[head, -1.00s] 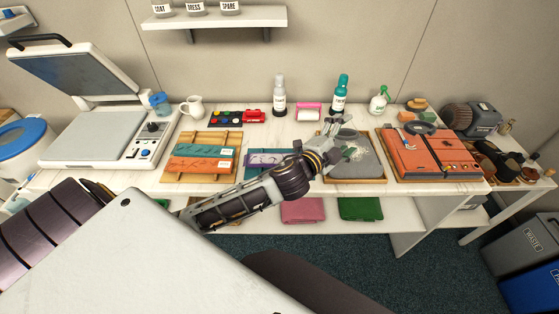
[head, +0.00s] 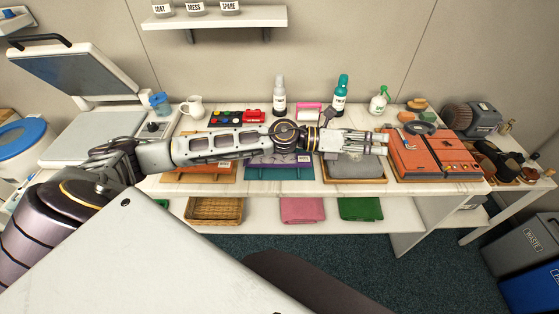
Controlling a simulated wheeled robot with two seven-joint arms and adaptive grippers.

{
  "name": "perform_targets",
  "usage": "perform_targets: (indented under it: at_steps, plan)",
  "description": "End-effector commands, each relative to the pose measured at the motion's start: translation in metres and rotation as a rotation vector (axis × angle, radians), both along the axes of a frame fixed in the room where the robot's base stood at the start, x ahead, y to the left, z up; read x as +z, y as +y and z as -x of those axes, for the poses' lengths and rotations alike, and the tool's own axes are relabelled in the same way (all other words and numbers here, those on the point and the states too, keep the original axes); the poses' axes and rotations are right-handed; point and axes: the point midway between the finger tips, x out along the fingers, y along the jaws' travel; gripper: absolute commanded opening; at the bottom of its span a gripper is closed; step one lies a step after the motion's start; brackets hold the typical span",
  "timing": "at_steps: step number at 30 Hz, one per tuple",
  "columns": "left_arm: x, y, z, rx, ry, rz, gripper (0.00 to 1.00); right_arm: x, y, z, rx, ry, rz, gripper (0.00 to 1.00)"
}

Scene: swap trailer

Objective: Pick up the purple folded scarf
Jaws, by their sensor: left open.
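The purple folded scarf (head: 264,161) lies on a teal mat or tray (head: 280,173) in the middle of the white table. Its far side is hidden behind my left forearm. My left gripper (head: 383,143) is open and reaches across the table from the left. It is to the right of the scarf, over the grey tray area and close to the orange board, and apart from the scarf. My right gripper is not in view.
A wooden tray with a grey surface (head: 356,168) and an orange board (head: 430,160) lie right of the scarf. Bottles, a white pitcher (head: 192,106) and a press (head: 85,135) stand behind and left. The lower shelf holds a wicker basket (head: 215,210) and pink (head: 302,210) and green (head: 360,208) folded cloths.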

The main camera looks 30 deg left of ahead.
Motion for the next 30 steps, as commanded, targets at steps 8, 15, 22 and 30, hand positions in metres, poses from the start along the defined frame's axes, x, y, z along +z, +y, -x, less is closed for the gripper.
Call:
perform_targets:
  at_steps: [8, 15, 22, 30]
  plan:
    - [-0.038, 0.045, 0.001, -0.142, -0.116, -0.346, 0.8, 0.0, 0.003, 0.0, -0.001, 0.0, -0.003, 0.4]
    - [-0.068, 0.111, -0.002, -0.241, -0.159, -0.645, 0.8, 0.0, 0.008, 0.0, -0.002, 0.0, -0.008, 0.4]
    - [-0.088, 0.197, -0.001, -0.317, -0.142, -0.925, 0.8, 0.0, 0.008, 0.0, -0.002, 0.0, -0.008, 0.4]
    - [-0.093, 0.299, 0.009, -0.375, -0.064, -1.186, 0.8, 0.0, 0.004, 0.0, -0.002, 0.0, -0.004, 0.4]
